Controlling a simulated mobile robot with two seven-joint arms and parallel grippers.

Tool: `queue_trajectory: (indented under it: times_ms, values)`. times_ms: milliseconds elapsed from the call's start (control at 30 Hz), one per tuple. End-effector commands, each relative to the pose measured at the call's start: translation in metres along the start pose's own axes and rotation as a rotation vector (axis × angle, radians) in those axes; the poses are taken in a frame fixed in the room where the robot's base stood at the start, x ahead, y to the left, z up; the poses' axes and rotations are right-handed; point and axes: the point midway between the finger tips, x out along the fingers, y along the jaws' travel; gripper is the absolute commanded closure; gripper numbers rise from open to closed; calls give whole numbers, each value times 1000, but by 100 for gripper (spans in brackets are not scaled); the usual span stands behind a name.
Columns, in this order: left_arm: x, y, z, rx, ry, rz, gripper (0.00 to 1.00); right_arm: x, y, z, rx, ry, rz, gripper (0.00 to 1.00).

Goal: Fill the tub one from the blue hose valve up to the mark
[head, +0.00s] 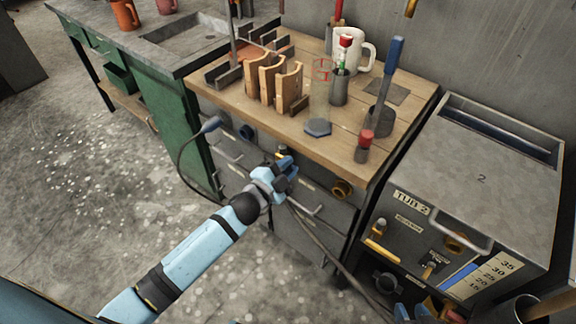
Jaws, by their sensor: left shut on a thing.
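My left gripper (284,177) is in front of the drawer cabinet, below the wooden bench top. It is shut on a small blue thing (284,161), mostly hidden by the fingers; I cannot tell whether this is the blue hose valve. A dark hose or cable (325,245) runs from just below the gripper to the lower right. At the bottom right, blue parts that may be my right gripper (402,313) show at the edge; its fingers are not clear. The tub in view (485,175) is labelled TUB 2, with a blue strip beside a numbered scale (487,275). I cannot make out tub one.
The wooden bench (340,150) holds a clear measuring cylinder (320,95), a white jug (354,48), wooden racks (287,85) and several tools. A green workbench (155,95) stands at left, with a dark curved hose or gooseneck (182,160) near it. The floor at left is clear.

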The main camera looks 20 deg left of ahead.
Motion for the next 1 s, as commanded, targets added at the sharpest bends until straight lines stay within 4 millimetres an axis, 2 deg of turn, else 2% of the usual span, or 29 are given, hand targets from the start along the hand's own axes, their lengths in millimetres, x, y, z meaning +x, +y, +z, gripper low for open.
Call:
queue_trajectory:
  times_ms: [200,233,333,600,733,867,1000]
  values:
    - [0,1,0,0,0,1,100,0,0,0,0,0,1,63]
    - [0,1,0,0,0,1,79,0,0,0,0,0,1,63]
    - [0,1,0,1,0,1,56,0,0,0,0,0,1,63]
    - [0,0,0,1,0,1,55,0,0,-1,0,1,1,63]
    - [-8,1,0,1,-1,1,55,0,0,-2,0,2,1,63]
    - [-29,1,0,0,-2,2,55,-1,0,-3,0,2,1,63]
    - [-62,1,0,1,-2,3,55,-2,0,-4,2,2,1,63]
